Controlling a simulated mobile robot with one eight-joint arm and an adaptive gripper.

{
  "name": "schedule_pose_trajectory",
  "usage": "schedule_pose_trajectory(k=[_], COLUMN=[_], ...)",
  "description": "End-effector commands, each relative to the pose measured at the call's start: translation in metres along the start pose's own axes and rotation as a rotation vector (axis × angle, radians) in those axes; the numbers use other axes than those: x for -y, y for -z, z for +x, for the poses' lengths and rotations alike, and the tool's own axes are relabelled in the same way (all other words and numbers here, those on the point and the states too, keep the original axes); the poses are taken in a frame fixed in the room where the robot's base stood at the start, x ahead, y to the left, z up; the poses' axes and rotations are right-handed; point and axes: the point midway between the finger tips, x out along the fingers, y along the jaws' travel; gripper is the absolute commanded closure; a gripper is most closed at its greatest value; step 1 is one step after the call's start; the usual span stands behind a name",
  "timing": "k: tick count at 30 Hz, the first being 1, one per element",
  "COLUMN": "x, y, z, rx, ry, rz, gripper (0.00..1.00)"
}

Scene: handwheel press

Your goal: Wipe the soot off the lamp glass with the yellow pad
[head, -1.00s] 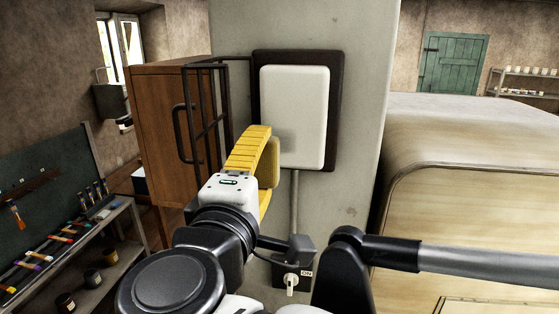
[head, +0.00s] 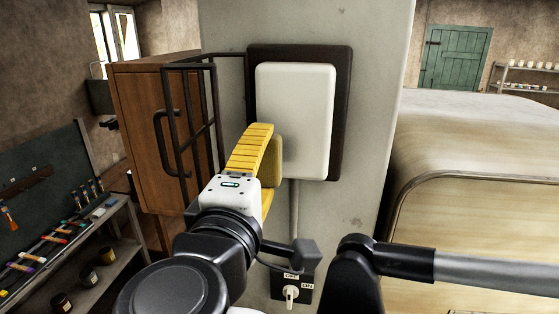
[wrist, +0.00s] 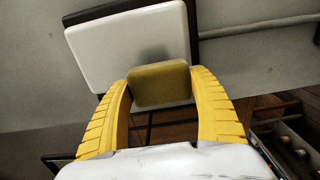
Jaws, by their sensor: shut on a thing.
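The lamp glass (head: 294,115) is a white rounded panel in a dark frame on the grey pillar. It also shows in the wrist view (wrist: 110,45), tilted, with a dark smudge of soot (wrist: 152,52) near its lower edge. My gripper (head: 258,148) has yellow ribbed fingers and is shut on the yellow pad (head: 271,162). In the wrist view the pad (wrist: 158,87) sits between the fingertips and covers part of the glass's lower edge. The pad is at the glass's lower left in the head view. I cannot tell whether it touches the glass.
A black wire guard (head: 188,120) stands swung open left of the lamp, before a wooden cabinet (head: 140,140). An OFF/ON switch (head: 291,292) is below the lamp. A large pale curved body (head: 480,150) stands right; a tool bench (head: 60,240) is left.

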Motion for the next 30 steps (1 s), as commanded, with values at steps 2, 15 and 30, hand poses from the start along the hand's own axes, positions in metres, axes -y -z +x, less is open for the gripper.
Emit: schedule_pose_trajectory(k=[2,15,30], x=[0.0,0.0,0.0], y=[0.0,0.0,0.0], z=[0.0,0.007,0.018], rx=[0.0,0.001,0.001], ry=[0.0,0.0,0.0], rz=[0.0,0.0,0.0], gripper=[0.54,0.54,0.54])
